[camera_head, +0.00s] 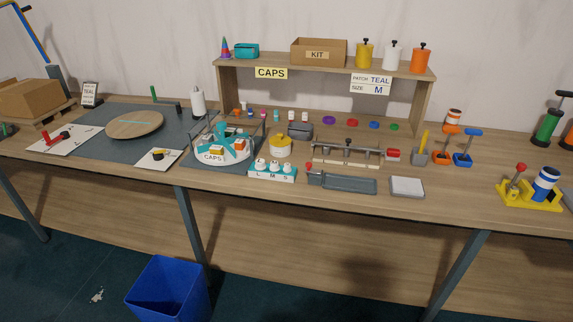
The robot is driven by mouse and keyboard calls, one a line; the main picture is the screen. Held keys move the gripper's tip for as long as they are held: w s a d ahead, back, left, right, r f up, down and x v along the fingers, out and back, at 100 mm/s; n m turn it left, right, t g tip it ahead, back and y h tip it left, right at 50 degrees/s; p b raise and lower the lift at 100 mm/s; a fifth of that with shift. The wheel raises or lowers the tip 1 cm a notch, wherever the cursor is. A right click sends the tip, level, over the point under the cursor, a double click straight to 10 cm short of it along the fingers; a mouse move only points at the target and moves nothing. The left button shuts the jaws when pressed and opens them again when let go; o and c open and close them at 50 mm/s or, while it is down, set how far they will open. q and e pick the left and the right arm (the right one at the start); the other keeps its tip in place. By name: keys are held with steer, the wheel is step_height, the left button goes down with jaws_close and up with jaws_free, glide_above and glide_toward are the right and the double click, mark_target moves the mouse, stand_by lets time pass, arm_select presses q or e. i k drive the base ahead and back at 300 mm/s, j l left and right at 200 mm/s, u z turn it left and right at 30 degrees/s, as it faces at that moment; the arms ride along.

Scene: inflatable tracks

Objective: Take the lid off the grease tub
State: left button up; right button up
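A small round yellow tub (280,147) stands on the bench, just right of the round white caps carousel. It looks like the grease tub, though no label on it can be read. A paler top with a small raised part sits on it, which looks like its lid in place. The white and teal block marked L M S (272,171) stands close in front of it. A dark grey rounded container (300,131) stands just behind it to the right. Neither of my grippers shows in this view.
The caps carousel (212,156) with thin upright posts crowds the tub's left. A wooden shelf (330,66) spans the back. A grey tray (345,184) and a metal rail fixture (346,149) lie to the right.

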mark_target(281, 140)
steer(key=i+l+u, duration=0.25)
steer(key=l, duration=0.4)
steer(key=l+u, duration=0.2)
steer(key=l, duration=0.4)
steer(key=i+l+u, duration=0.25)
steer(key=l, duration=0.45)
steer(key=k, duration=0.1)
